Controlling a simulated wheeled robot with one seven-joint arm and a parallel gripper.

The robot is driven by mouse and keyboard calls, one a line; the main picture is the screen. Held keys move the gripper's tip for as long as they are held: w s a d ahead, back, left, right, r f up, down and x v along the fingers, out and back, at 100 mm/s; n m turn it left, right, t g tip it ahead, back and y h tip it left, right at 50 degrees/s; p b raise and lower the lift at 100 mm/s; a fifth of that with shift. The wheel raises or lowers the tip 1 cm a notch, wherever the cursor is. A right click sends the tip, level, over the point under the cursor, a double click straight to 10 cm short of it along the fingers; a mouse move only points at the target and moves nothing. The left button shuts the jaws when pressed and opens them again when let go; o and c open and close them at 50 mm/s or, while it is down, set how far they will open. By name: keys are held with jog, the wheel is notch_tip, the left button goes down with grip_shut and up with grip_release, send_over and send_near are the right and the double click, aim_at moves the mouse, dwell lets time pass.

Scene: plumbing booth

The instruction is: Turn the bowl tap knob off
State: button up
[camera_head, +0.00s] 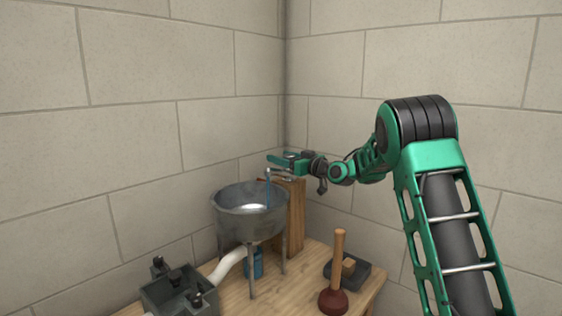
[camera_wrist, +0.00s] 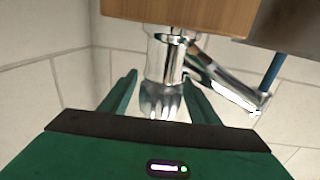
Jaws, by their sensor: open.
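The chrome tap's knob (camera_wrist: 163,102) is fluted and sits between the two green fingers of my gripper (camera_wrist: 160,80) in the wrist view. The fingers are open, with a gap visible on each side of the knob. The tap's spout (camera_wrist: 225,82) slants to the right, with a thin blue stream (camera_wrist: 271,70) at its end. In the head view my gripper (camera_head: 283,161) is at the tap, above the wooden post, and largely hides the knob. The blue stream (camera_head: 268,187) falls from the spout into the grey metal bowl (camera_head: 232,211).
The wooden post (camera_head: 295,222) stands behind the bowl on a wooden table (camera_head: 300,290), near the wall corner.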

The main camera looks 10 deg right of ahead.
jog(key=shift+w, duration=0.1)
jog(key=c, duration=1.1)
jog(key=shift+o, duration=0.2)
jog(key=shift+a, duration=0.1)
jog(key=shift+m+t+h, duration=0.3)
jog(key=shift+h, duration=0.4)
jog(key=shift+w+d+m+t+h, duration=0.1)
jog(key=shift+d+m+t+h, duration=0.15)
jog(key=shift+m+h, duration=0.2)
